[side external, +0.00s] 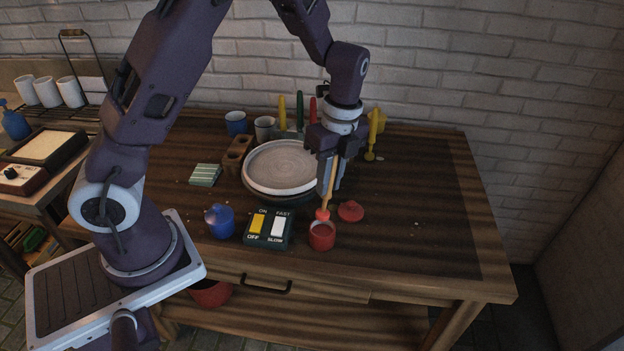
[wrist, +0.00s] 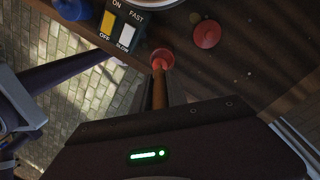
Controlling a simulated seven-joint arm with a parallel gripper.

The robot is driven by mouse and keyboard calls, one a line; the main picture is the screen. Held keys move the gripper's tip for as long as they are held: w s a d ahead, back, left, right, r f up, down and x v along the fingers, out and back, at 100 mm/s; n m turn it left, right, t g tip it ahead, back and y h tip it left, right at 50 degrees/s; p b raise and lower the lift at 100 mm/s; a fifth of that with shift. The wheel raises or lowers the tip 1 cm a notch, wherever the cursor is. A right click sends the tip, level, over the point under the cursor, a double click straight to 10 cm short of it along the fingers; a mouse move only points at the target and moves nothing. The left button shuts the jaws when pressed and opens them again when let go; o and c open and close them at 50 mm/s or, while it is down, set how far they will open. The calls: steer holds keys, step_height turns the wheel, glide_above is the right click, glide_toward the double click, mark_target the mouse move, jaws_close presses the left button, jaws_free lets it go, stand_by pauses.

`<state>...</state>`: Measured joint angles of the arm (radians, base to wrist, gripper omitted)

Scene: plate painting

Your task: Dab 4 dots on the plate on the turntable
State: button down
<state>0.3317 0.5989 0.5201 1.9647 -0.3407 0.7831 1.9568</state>
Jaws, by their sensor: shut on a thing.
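My gripper (side external: 330,182) is shut on a brush (side external: 326,205) with a light wooden handle. The brush points down, and its red tip is just above or at the mouth of the open red paint pot (side external: 322,236). In the wrist view the brush (wrist: 159,92) runs up to the red pot (wrist: 162,58), and its tip overlaps the pot's mouth, so contact is hard to tell. The pale plate (side external: 275,168) lies on the dark turntable (side external: 262,197) behind and left of the pot. No dots show on the visible part of the plate; my gripper covers its right edge.
A red lid (side external: 350,211) lies right of the pot. A switch box (side external: 268,229) with ON/OFF and FAST/SLOW switches and a lidded blue pot (side external: 219,221) stand left of it. Cups (side external: 236,123), a wooden block (side external: 236,155) and upright coloured tools surround the plate. The table's right side is clear.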

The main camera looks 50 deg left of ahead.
steer(key=w+a+r+t, duration=0.1)
steer(key=a+r, duration=0.2)
steer(key=a, duration=0.4)
steer(key=w+a+r, duration=0.2)
steer(key=a+r, duration=0.1)
steer(key=a, duration=0.4)
step_height(320, 180, down, 6)
steer(key=shift+s+f+y, duration=0.15)
steer(key=shift+s+y, duration=0.1)
steer(key=shift+y, duration=0.15)
steer(key=shift+f, duration=0.65)
stand_by(0.8)
step_height(320, 180, up, 7)
stand_by(0.6)
steer(key=shift+a, duration=0.1)
stand_by(0.5)
steer(key=w+a, duration=0.6)
steer(key=w, duration=0.1)
steer(key=shift+s+a+f, duration=0.1)
steer(key=shift+a+f, duration=0.05)
steer(key=shift+f, duration=1.3)
steer(key=shift+a+f, duration=0.1)
steer(key=shift+f, duration=1.35)
